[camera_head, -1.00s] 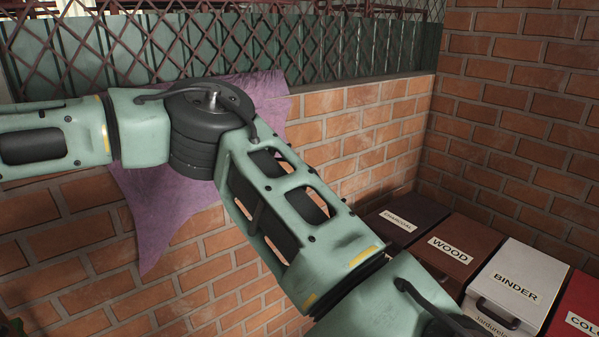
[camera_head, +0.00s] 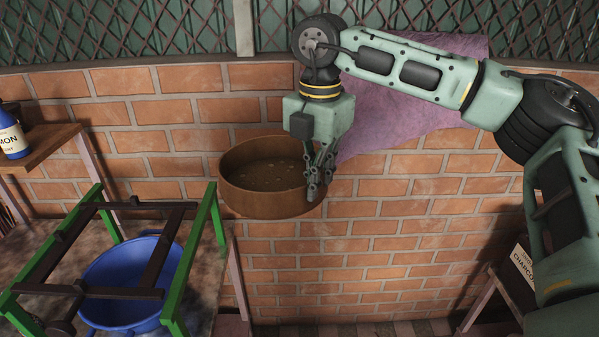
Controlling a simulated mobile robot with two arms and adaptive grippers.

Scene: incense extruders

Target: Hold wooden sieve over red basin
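The round wooden sieve (camera_head: 262,203) is brown with a dark speckled inside, and it hangs in the air before the brick wall. My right gripper (camera_head: 318,188) is shut on the sieve's right rim, fingers pointing down. A blue basin (camera_head: 121,316) stands at lower left under a frame with green legs (camera_head: 190,262) and dark bars. The sieve is to the right of this frame and higher in the picture, not above the blue basin. No red basin shows. My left gripper is not in view.
A wooden shelf (camera_head: 42,152) with a blue bottle (camera_head: 11,136) stands at far left. A purple cloth (camera_head: 400,115) hangs on the brick wall (camera_head: 420,220). A box labelled charcoal (camera_head: 524,262) sits at lower right.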

